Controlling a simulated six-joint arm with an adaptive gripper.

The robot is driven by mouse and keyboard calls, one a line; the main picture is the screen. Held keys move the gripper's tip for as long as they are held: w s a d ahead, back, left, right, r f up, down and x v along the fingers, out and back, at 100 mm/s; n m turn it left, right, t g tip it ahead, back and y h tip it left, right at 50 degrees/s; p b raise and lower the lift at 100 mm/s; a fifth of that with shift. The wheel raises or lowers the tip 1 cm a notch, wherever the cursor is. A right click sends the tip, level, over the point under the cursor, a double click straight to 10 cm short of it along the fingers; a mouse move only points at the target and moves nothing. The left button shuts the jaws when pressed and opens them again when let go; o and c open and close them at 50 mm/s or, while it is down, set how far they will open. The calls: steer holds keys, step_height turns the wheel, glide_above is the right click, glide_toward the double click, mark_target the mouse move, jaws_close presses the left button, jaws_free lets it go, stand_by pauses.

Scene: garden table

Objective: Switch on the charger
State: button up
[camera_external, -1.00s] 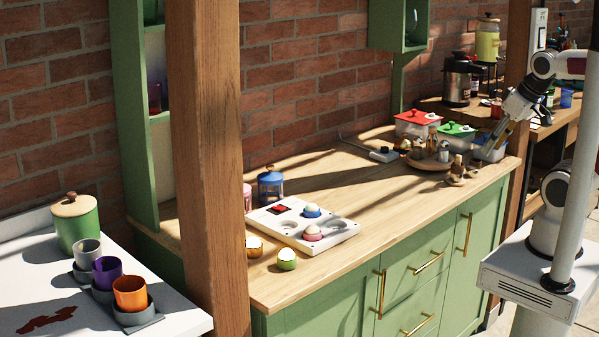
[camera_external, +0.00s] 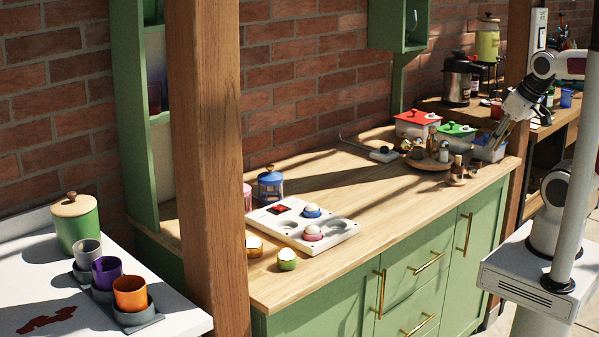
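A flat white unit (camera_external: 345,238) lies on the wooden counter, with round recesses and a small dark panel showing red (camera_external: 281,209) at its back left. It looks like the charger. A blue-ringed light (camera_external: 312,211) and a pink-ringed light (camera_external: 313,233) sit in its recesses; other recesses are empty. An orange light (camera_external: 254,246) and a green light (camera_external: 287,260) stand on the counter before it. My gripper (camera_external: 497,146) points down at the far right end of the counter, well away from the unit, near the lidded containers. Its fingers are too small to judge.
A white block with a black knob or plug (camera_external: 383,154) lies near the wall with a cord. A red-lidded container (camera_external: 416,123), a green-lidded one (camera_external: 456,133) and a wooden tray of bottles (camera_external: 428,163) stand at the right. A blue jar (camera_external: 271,184) stands behind the unit. The middle counter is clear.

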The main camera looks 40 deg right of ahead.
jaws_close()
steer(key=w+a+f+n, duration=0.1)
steer(key=w+a+f, duration=0.3)
steer(key=w+a, duration=0.55)
steer(key=w+a+f+n+h, duration=0.15)
steer(key=w+a+f, duration=0.25)
steer(key=w+a, duration=0.6)
steer(key=w+a+f+n+y, duration=0.1)
steer(key=w+a+f, duration=0.3)
steer(key=w+a, duration=0.6)
steer(key=w+a+r+m+t, duration=0.2)
steer(key=w+a+r+m, duration=0.1)
steer(key=w, duration=0.6)
steer(key=shift+w+a+r, duration=0.15)
steer(key=shift+a+r, duration=0.35)
steer(key=shift+r, duration=0.2)
steer(key=shift+f+m, duration=0.1)
steer(key=shift+m, duration=0.15)
